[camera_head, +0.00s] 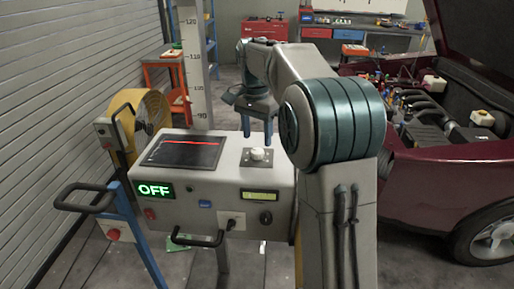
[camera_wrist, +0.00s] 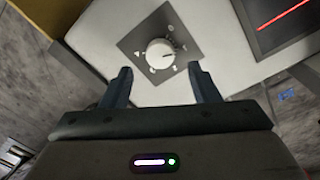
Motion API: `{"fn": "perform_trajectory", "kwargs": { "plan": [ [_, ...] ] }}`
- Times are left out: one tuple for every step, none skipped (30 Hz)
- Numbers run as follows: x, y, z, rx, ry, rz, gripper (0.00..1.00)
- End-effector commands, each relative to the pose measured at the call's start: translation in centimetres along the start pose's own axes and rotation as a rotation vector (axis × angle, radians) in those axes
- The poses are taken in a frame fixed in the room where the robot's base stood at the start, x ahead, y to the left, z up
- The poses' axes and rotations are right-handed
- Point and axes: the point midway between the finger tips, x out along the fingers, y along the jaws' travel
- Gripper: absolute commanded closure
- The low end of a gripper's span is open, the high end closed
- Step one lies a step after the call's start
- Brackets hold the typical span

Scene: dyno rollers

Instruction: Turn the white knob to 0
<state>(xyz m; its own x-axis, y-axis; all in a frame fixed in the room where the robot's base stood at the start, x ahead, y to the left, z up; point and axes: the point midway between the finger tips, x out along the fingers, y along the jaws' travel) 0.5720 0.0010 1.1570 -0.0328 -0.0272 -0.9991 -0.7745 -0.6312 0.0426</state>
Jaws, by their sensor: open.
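The white knob (camera_head: 258,154) sits on a dark square plate on top of the light grey console (camera_head: 215,188). In the wrist view the knob (camera_wrist: 160,52) is round and ribbed, with marks on the plate (camera_wrist: 182,38) around it. The marks are too small to read. My gripper (camera_head: 257,140) is above and near the knob in the head view. In the wrist view my gripper (camera_wrist: 161,84) is open, its two dark fingers apart, with the knob beyond the fingertips and nothing between them.
A dark screen (camera_head: 180,152) with a red line lies left of the knob. An "OFF" display (camera_head: 155,190) and black handle (camera_head: 197,238) are on the console's front. A yellow fan (camera_head: 140,118) stands left, a red car (camera_head: 450,180) right.

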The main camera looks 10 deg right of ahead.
Motion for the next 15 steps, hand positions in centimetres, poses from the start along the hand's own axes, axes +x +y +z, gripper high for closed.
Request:
{"fn": "perform_trajectory", "kwargs": {
  "plan": [
    [1.1,0.1,0.1,0.000,-0.003,0.003,0.45],
    [1.6,0.0,0.1,-0.001,-0.002,0.003,0.45],
    [2.2,0.0,0.1,-0.001,-0.002,0.003,0.45],
    [2.6,0.0,0.1,-0.001,-0.002,0.002,0.45],
    [3.0,0.0,0.1,-0.002,-0.002,0.003,0.45],
    [3.4,0.0,0.1,-0.002,-0.001,0.002,0.45],
    [3.6,-0.1,0.1,-0.003,-0.001,0.002,0.45],
    [3.9,0.0,0.1,-0.003,-0.001,0.002,0.45],
    [4.1,-0.1,0.1,-0.003,-0.001,0.001,0.45],
    [4.3,-0.1,0.1,-0.003,-0.001,0.001,0.45],
    [4.4,-0.1,0.1,-0.003,0.000,0.001,0.45],
    [4.5,-0.1,0.1,-0.003,0.000,0.000,0.45],
    [4.5,-0.1,0.1,-0.003,0.000,0.000,0.45],
    [4.5,-0.1,0.1,-0.003,0.000,0.000,0.45],
    [4.5,-0.1,0.1,-0.003,0.000,0.000,0.45]
  ]
}}
